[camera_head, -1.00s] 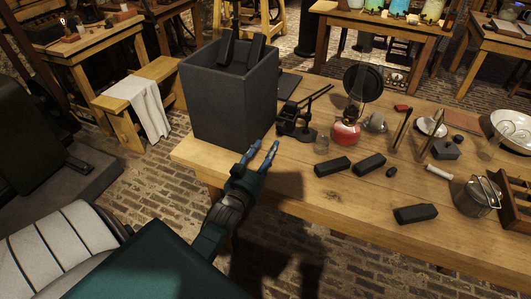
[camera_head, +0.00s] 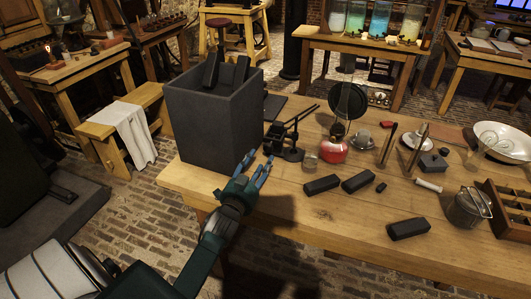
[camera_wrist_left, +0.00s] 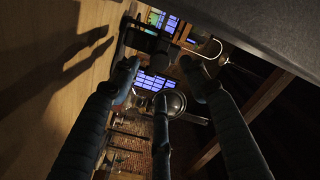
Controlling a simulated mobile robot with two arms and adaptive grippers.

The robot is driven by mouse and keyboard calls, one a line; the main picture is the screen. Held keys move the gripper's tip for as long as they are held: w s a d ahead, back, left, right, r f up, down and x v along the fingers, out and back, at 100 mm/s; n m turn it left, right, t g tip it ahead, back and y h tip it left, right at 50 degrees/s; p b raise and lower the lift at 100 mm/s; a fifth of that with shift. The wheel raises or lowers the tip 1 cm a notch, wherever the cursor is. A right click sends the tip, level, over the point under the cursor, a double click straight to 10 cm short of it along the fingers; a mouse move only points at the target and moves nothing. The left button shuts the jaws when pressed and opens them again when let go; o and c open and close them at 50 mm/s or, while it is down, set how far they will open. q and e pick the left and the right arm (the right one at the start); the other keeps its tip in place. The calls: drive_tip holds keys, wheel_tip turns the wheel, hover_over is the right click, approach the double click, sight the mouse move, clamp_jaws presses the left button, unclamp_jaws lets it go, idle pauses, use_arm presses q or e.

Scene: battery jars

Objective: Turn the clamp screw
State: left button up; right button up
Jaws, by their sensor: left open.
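A small black clamp device (camera_head: 284,142) with thin dark rods stands on the wooden bench, just right of the large dark grey box. I cannot pick out its screw clearly at this size. My left gripper (camera_head: 258,162) is at the bench's near edge, in front of the box and just left of the clamp. Its blue-grey fingers are spread and empty. In the left wrist view the open fingers (camera_wrist_left: 158,80) point toward a dark metal part (camera_wrist_left: 148,43), apparently the clamp, with a gap between. My right gripper is not in view.
The tall grey box (camera_head: 205,125) stands close beside my left gripper. A glass tumbler (camera_head: 310,161), a red-based lamp (camera_head: 334,151) and black blocks (camera_head: 321,184) lie to the right. The bench front (camera_head: 345,225) is mostly clear.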

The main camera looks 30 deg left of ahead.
sight(267, 150)
use_arm(q)
drive_tip(key=x, duration=0.6)
drive_tip(key=shift+w, duration=0.25)
drive_tip(key=shift+c, duration=0.3)
drive_tip(key=c, duration=1.1)
